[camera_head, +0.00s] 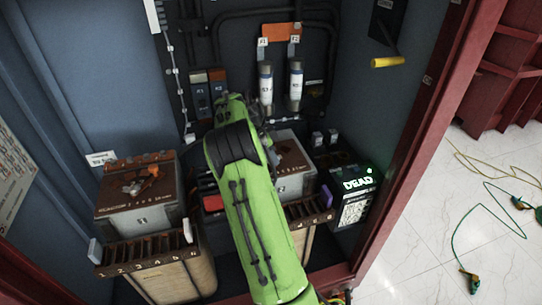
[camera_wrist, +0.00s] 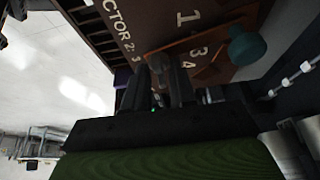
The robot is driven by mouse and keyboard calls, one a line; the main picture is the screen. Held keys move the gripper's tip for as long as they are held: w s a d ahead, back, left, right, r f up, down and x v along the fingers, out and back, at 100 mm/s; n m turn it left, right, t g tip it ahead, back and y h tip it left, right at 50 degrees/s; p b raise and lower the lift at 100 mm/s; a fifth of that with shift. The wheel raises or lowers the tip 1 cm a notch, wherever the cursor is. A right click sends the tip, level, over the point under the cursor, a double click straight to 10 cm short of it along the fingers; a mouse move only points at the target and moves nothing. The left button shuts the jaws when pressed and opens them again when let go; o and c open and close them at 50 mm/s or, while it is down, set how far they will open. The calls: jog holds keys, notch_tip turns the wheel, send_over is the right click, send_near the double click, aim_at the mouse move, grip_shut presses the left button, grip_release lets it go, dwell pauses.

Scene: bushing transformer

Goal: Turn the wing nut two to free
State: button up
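In the wrist view, the two dark fingers of my gripper (camera_wrist: 160,92) reach up to a brown panel (camera_wrist: 225,22) marked 1, 3 and 4. The fingers stand close to each other with a narrow gap. They cover the part of the panel beside the 3. In the head view, my green arm hides the gripper and part of the right-hand box (camera_head: 292,182).
Slotted numbered racks (camera_head: 150,252) stand in front. The red cabinet frame (camera_head: 405,165) bounds the right side.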

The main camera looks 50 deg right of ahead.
grip_shut()
jog(key=n+t+b, duration=0.1)
jog(key=n, duration=0.2)
jog(key=shift+s+n+t, duration=0.1)
jog(key=shift+n+t, duration=0.2)
jog(key=shift+n, duration=0.1)
jog(key=n+t+b, duration=0.1)
jog(key=n, duration=0.2)
jog(key=shift+s+n+h, duration=0.1)
jog(key=shift+n+h, duration=0.2)
jog(key=shift+n, duration=0.1)
jog(key=n+t, duration=0.2)
jog(key=n, duration=0.2)
jog(key=shift+s, duration=0.1)
jog(key=shift+d+n+t+y, duration=0.1)
jog(key=shift+n+t+y, duration=0.25)
jog(key=shift+n, duration=0.7)
jog(key=shift+n+t+y, duration=0.25)
jog(key=shift+n+y, duration=0.2)
jog(key=shift+n, duration=0.6)
